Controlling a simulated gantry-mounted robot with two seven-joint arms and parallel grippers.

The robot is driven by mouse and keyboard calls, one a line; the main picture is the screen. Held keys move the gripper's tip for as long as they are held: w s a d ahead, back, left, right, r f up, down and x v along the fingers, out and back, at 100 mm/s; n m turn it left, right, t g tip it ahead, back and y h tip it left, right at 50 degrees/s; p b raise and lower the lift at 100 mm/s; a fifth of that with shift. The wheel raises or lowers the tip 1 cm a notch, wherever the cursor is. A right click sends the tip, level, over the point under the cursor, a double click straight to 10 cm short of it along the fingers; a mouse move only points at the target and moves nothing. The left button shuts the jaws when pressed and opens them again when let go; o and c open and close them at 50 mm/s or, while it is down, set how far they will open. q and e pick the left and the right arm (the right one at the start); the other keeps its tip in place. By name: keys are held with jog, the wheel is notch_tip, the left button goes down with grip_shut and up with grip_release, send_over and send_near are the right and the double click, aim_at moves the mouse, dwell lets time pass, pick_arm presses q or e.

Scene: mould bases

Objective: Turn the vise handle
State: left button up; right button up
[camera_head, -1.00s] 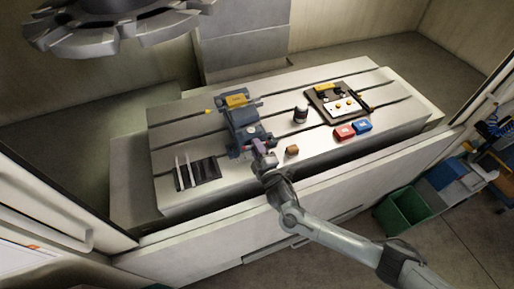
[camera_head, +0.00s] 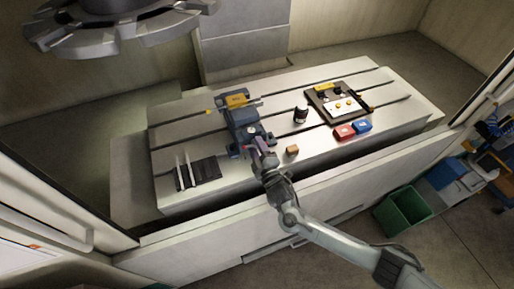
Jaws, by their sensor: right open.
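The blue vise (camera_head: 240,118) stands on the slotted machine table (camera_head: 300,165), left of its middle, with a yellow block (camera_head: 236,100) at its far end. My right gripper (camera_head: 257,148) is at the vise's near end, where the handle would be. The gripper and arm cover that spot, so I cannot make out the handle clearly or tell whether the fingers touch it. The right jaws are open. My left gripper is not in view.
A small brown block (camera_head: 292,150) lies just right of my gripper. A dark cylinder (camera_head: 301,114), red box (camera_head: 344,132), blue box (camera_head: 362,126) and dark tray (camera_head: 316,104) are further right. A black rack (camera_head: 205,171) lies at left. A tool carousel (camera_head: 120,30) hangs above.

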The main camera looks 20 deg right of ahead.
jog(key=s, duration=1)
jog(key=shift+s+p, duration=0.4)
jog(key=shift+m+g+h, duration=0.3)
jog(key=shift+m+g, duration=0.2)
jog(key=shift+g, duration=0.1)
jog(key=s+f, duration=0.4)
jog(key=f, duration=0.1)
jog(key=shift+s+a, duration=0.1)
jog(key=shift+a, duration=0.05)
jog(key=s+d+r+m+g, duration=0.1)
jog(key=s+m+g, duration=0.5)
jog(key=s, duration=0.5)
jog(key=s+d+r+m+g, duration=0.15)
jog(key=s+m+g, duration=0.25)
jog(key=s+g, duration=0.55)
notch_tip(320, 180, up, 24)
jog(key=s+t+p, duration=0.2)
jog(key=p, duration=2.3)
jog(key=shift+s, duration=0.25)
